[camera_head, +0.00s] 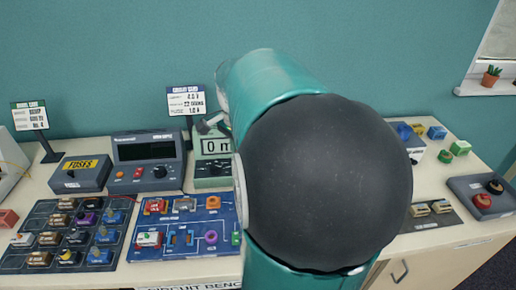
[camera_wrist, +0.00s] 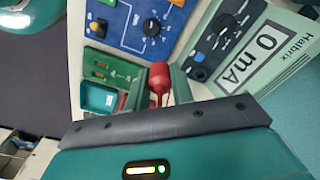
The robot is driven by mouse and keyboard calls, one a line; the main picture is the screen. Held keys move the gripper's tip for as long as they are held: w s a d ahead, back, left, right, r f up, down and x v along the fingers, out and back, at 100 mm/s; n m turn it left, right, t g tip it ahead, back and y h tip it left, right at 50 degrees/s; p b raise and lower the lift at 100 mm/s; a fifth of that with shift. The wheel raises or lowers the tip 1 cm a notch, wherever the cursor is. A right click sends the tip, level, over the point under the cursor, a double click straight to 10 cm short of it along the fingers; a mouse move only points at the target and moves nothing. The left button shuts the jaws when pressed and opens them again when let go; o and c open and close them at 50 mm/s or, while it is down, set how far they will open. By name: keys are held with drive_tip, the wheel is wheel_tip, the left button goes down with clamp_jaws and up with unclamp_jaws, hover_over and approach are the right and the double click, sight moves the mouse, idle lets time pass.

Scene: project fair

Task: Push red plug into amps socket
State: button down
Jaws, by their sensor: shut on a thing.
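The red plug (camera_wrist: 158,77) is between the fingers of my gripper (camera_wrist: 160,84) in the wrist view, and my gripper is shut on it. The pale green Halbrix meter (camera_wrist: 288,58) reads 0 mA and lies to the right of the plug in that view. Its dark blue panel with a dial (camera_wrist: 222,40) is close to the plug. I cannot make out the amps socket or whether the plug touches it. In the head view the meter (camera_head: 212,143) is partly hidden by my arm, which also hides the plug.
A blue circuit board (camera_head: 190,248) lies on the bench in front of the meter. A grey power supply (camera_head: 150,150) and a fuses box (camera_head: 80,174) stand left of the meter. A component tray (camera_head: 30,215) lies far left. A tray with red and black buttons (camera_head: 462,187) is at right.

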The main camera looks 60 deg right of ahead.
drive_tip(key=shift+w+a+f+n, duration=0.6)
drive_tip(key=shift+w+a+f, duration=0.5)
drive_tip(key=shift+f, duration=1)
drive_tip(key=shift+w+a+f+n, duration=0.6)
drive_tip(key=shift+w+a+f, duration=0.45)
drive_tip(key=shift+f, duration=1)
drive_tip(key=shift+w+a+f+n, duration=0.75)
drive_tip(key=shift+w+f, duration=0.5)
drive_tip(key=shift+f, duration=0.85)
drive_tip(key=shift+f, duration=0.9)
drive_tip(key=c, duration=0.6)
unclamp_jaws()
drive_tip(key=shift+a, duration=0.1)
drive_tip(key=shift+c, duration=0.2)
wheel_tip(320, 180, up, 8)
